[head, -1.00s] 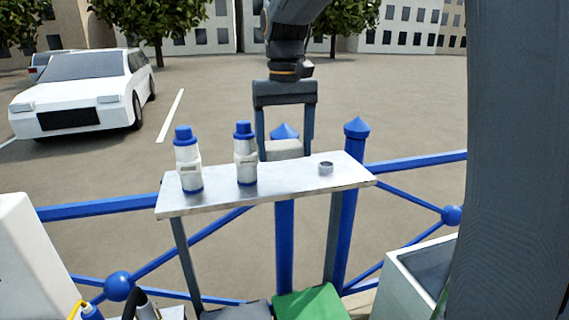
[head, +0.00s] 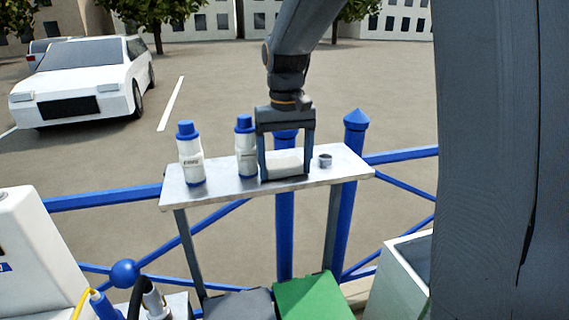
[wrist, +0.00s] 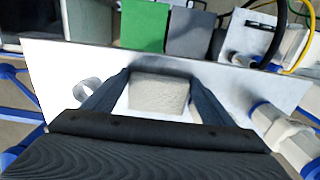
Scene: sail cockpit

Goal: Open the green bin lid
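The green bin lid (head: 312,298) shows at the bottom of the head view, beyond the lower edge of the shelf. It looks flat and closed, with its lower part cut off. It also shows at the top of the wrist view (wrist: 145,25). My gripper (head: 285,176) is over the shelf, well apart from the lid. Its fingers sit against both sides of a pale grey block (head: 285,162), which also fills the gap between them in the wrist view (wrist: 159,92). I cannot tell whether the block touches the shelf.
The shelf (head: 223,187) carries two blue-capped white bottles (head: 190,160) (head: 247,150) and a small grey ring (head: 325,161). A dark grey bin (head: 240,304) stands beside the green one. A blue railing (head: 105,198) runs behind. A pale open-topped box (head: 400,285) stands at right.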

